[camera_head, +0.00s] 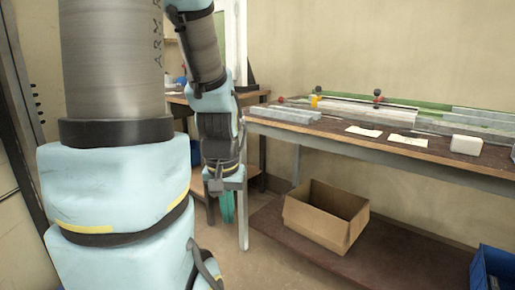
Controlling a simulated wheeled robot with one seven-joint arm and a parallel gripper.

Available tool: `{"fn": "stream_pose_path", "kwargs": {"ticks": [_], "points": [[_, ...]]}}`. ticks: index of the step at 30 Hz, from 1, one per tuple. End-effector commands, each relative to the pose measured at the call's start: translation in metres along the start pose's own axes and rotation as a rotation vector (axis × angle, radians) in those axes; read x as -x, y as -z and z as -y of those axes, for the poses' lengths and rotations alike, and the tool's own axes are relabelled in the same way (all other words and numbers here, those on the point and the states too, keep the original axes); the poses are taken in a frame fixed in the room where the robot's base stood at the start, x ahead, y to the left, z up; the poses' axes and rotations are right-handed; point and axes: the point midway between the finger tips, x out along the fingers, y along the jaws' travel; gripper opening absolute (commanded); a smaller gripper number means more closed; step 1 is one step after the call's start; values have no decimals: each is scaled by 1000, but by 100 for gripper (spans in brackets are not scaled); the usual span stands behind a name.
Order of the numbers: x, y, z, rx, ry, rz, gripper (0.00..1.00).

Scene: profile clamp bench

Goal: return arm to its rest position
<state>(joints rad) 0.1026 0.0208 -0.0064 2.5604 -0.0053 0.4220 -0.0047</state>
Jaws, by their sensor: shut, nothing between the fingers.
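My arm fills the left of the head view, a large upper section close to the camera and a thinner forearm hanging down behind it. My gripper (227,207) points down at the lower end of the forearm, its teal fingers together with nothing visible between them. It hangs to the left of the workbench (335,138), below the level of its top, and looks clear of it, though the exact gap cannot be told. Part of the arm is cut off by the top edge of the view.
On the bench lie metal profiles (374,116), a green rail, papers (408,140) and a white block (466,145). An open cardboard box (326,214) stands on the low shelf (400,262) beneath. A blue bin (493,268) is at lower right. Another table stands behind my arm.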

Motion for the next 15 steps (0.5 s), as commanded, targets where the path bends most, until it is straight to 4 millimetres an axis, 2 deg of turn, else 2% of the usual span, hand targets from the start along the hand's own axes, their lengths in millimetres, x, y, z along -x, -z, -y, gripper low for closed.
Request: {"fn": "stream_pose_path", "kwargs": {"ticks": [1,12,15], "points": [[32,5,0,0,0,0,0],[143,20,-1,0,0,-1,0],[166,23,-1,0,0,-1,0]]}}
